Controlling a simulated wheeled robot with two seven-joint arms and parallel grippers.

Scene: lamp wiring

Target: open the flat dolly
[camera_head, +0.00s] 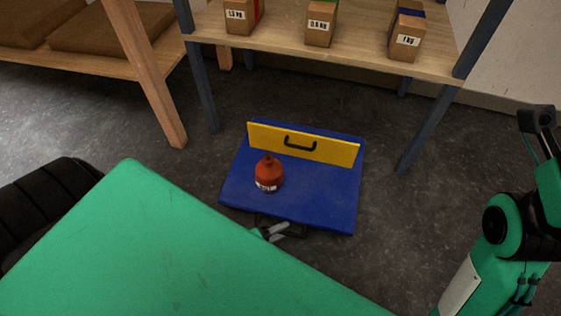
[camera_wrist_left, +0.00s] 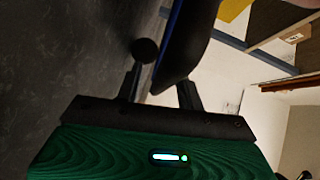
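The flat dolly (camera_head: 320,200) is a blue flat platform on the floor below the shelf. A yellow panel (camera_head: 325,152) with a black handle (camera_head: 300,143) stands upright across its rear part. My left gripper (camera_head: 275,231) is low at the dolly's front edge, partly hidden by my green arm. In the left wrist view its two fingers (camera_wrist_left: 161,82) are apart. A dark rounded edge (camera_wrist_left: 182,65) with a blue strip lies between or just beyond them; I cannot tell whether they touch it. My right gripper is not in view; part of the right arm shows at the right.
A red-orange flask-shaped object (camera_head: 268,175) with a white label stands on the platform. A wooden shelf (camera_head: 355,43) with several labelled boxes is behind, on dark legs. A wooden-legged bench (camera_head: 80,62) is at the left. Grey floor around the dolly is clear.

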